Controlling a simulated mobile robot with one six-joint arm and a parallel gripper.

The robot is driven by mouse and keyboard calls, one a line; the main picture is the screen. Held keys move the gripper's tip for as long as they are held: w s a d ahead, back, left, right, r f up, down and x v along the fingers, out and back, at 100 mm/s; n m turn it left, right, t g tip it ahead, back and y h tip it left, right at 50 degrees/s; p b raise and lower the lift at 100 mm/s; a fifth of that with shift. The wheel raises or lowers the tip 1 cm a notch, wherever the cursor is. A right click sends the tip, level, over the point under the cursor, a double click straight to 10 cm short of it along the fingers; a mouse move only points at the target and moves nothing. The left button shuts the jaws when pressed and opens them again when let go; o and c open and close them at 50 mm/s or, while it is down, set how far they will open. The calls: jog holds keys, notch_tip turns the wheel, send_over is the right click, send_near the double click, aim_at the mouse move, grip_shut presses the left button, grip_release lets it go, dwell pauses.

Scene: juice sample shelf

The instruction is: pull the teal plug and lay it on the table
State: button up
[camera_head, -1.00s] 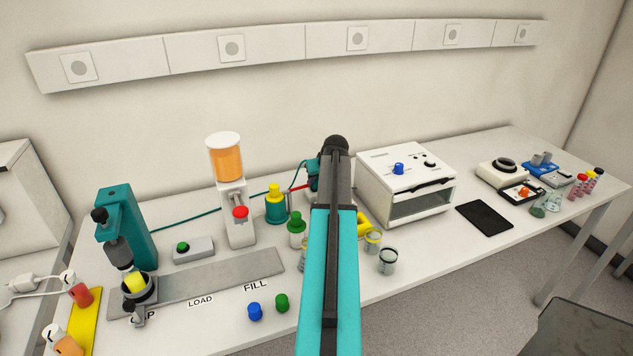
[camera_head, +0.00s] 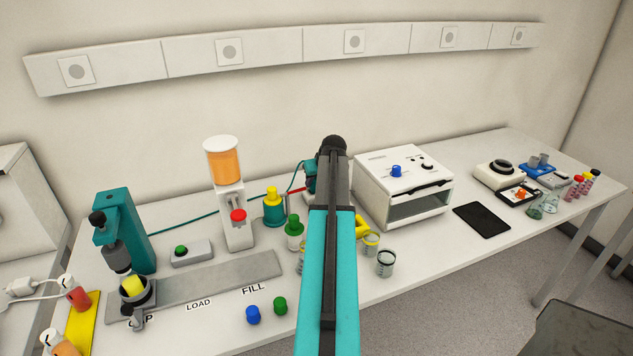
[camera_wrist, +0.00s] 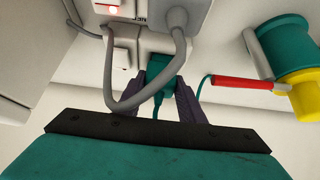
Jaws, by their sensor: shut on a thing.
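In the wrist view my gripper (camera_wrist: 161,84) has its two dark fingers on either side of the teal plug (camera_wrist: 162,76) and is shut on it. The plug sits against a pale grey socket block (camera_wrist: 150,45); whether its pins are still in the socket cannot be seen. A teal cord hangs from the plug. In the head view my own arm hides the fingers and the plug. The white table (camera_head: 400,275) runs below the wall.
A grey cable (camera_wrist: 113,75) loops beside the fingers. A red rod (camera_wrist: 245,83) and a teal and yellow bottle (camera_wrist: 288,55) are close by. Bottles and jars (camera_head: 386,263) stand around my arm. A white oven (camera_head: 404,183) stands to the right.

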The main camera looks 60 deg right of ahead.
jog(key=shift+r+p, duration=0.65)
jog(key=shift+r, duration=1.25)
dwell(0.6)
